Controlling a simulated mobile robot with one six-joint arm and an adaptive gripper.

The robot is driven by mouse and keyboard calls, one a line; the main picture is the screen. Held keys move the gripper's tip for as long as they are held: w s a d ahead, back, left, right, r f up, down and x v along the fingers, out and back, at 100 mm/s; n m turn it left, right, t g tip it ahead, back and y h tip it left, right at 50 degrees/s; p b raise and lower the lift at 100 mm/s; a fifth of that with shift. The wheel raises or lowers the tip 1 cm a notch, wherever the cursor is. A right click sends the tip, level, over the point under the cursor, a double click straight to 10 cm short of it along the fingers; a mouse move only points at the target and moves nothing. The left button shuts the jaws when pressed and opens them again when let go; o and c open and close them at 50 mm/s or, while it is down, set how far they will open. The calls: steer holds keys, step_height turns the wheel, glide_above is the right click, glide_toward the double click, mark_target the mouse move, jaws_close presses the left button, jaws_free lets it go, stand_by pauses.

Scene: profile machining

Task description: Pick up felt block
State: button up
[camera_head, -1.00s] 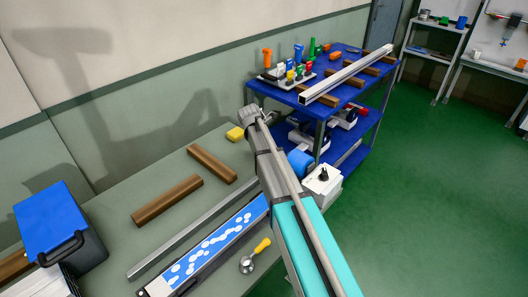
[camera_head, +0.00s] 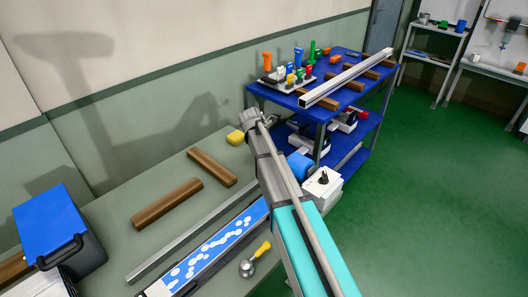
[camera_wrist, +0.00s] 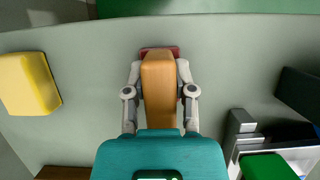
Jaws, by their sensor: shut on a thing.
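In the wrist view my gripper (camera_wrist: 159,92) is shut on a tan-orange block (camera_wrist: 159,80) with a dark red layer at its far end, which I take to be the felt block. The grey fingers press on its two long sides. I cannot tell whether it touches the grey-green tabletop or hangs just above it. In the head view the fingers and this block are hidden behind my wrist.
A yellow block (camera_wrist: 28,82) lies left of my gripper and also shows in the head view (camera_head: 235,136). Brown bars (camera_head: 167,202) and a long metal profile (camera_head: 190,235) lie on the table (camera_head: 120,215). A blue cart (camera_head: 352,160) stands beyond.

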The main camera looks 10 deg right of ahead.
jaws_close()
steer(key=shift+r, duration=0.15)
step_height(320, 180, up, 2)
steer(key=shift+p, duration=1.2)
steer(key=s+a+r+p, duration=0.7)
steer(key=s+r+p, duration=0.3)
steer(key=s, duration=0.2)
steer(key=shift+r+p, duration=0.3)
steer(key=shift+r, duration=0.05)
